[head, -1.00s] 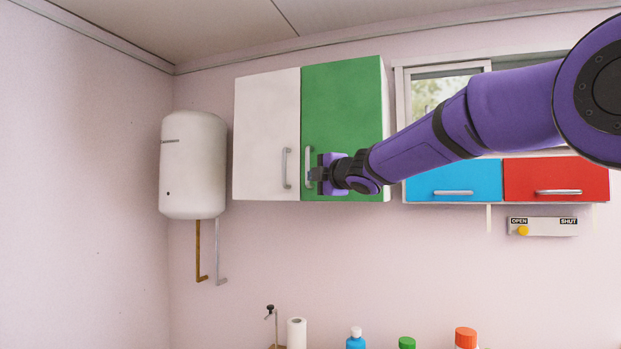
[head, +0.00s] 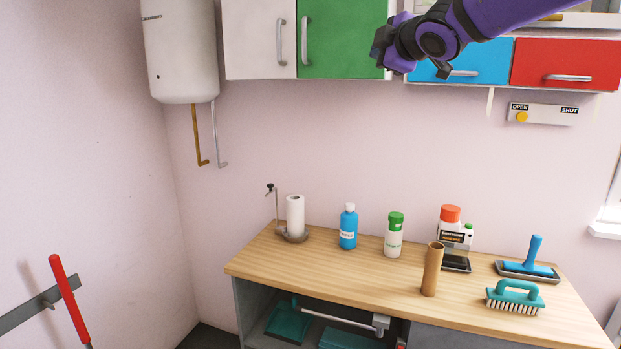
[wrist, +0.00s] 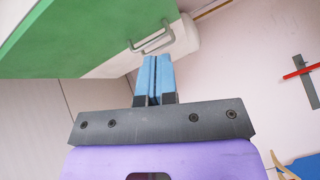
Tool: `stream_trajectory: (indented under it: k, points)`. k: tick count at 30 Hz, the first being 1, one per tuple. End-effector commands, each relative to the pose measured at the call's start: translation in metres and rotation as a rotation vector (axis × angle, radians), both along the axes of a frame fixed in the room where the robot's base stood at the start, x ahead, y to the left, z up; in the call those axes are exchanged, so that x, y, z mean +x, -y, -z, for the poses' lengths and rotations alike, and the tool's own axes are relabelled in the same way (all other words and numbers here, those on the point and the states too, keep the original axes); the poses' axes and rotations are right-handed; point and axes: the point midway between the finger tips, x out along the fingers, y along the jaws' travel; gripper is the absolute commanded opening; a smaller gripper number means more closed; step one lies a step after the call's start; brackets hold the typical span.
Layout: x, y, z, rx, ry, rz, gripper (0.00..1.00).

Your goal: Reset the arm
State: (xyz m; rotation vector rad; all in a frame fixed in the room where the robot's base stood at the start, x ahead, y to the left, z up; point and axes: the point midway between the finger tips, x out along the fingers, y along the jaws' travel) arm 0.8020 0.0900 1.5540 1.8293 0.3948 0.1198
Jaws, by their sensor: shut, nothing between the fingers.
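My gripper (head: 384,48) is at the top of the head view, in front of the right edge of the green cabinet door (head: 342,40) and left of the blue drawer front (head: 490,58). It is clear of the green door's handle (head: 304,40). In the wrist view my gripper's light blue fingertips (wrist: 154,62) are together, with nothing between them. Beyond them there is a metal handle (wrist: 153,38), and the green door fills the upper left (wrist: 70,25). The green door looks shut.
A white door (head: 260,40) and water heater (head: 182,50) are left of the green door. A red drawer front (head: 568,65) and OPEN/SHUT slider (head: 544,114) are at right. Below, a wooden counter (head: 350,282) holds bottles, a paper roll and brushes. The wall between is clear.

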Motion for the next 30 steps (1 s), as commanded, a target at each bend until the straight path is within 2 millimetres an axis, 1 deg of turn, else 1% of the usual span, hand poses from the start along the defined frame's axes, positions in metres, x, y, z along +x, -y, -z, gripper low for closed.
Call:
stream_trajectory:
  k: [1, 2, 3, 5, 6, 8, 9, 11, 12, 14, 15, 16, 18, 21, 24, 25, 27, 30]
  points:
    - [-0.019, 0.026, 0.006, 0.058, -0.060, 0.074, 0.00]
    - [-0.029, 0.039, 0.012, 0.095, -0.099, 0.118, 0.00]
    - [-0.043, 0.055, 0.020, 0.143, -0.152, 0.174, 0.00]
    - [-0.066, 0.078, 0.034, 0.218, -0.230, 0.256, 0.00]
    - [-0.083, 0.091, 0.044, 0.267, -0.283, 0.312, 0.00]
    - [-0.109, 0.110, 0.060, 0.341, -0.359, 0.392, 0.00]
    - [-0.127, 0.121, 0.072, 0.390, -0.410, 0.446, 0.00]
    - [-0.156, 0.135, 0.091, 0.463, -0.487, 0.525, 0.00]
    - [-0.176, 0.143, 0.104, 0.511, -0.539, 0.576, 0.00]
    - [-0.206, 0.152, 0.125, 0.583, -0.617, 0.653, 0.00]
    - [-0.227, 0.157, 0.139, 0.630, -0.669, 0.702, 0.00]
    - [-0.242, 0.160, 0.149, 0.665, -0.706, 0.739, 0.00]
    - [-0.276, 0.164, 0.172, 0.742, -0.792, 0.819, 0.00]
    - [-0.318, 0.164, 0.201, 0.832, -0.899, 0.915, 0.00]
    - [-0.348, 0.162, 0.221, 0.897, -0.978, 0.984, 0.00]
    - [-0.354, 0.161, 0.226, 0.910, -0.996, 0.999, 0.00]
    - [-0.365, 0.159, 0.233, 0.933, -1.026, 1.024, 0.00]
    - [-0.372, 0.158, 0.238, 0.947, -1.046, 1.040, 0.00]
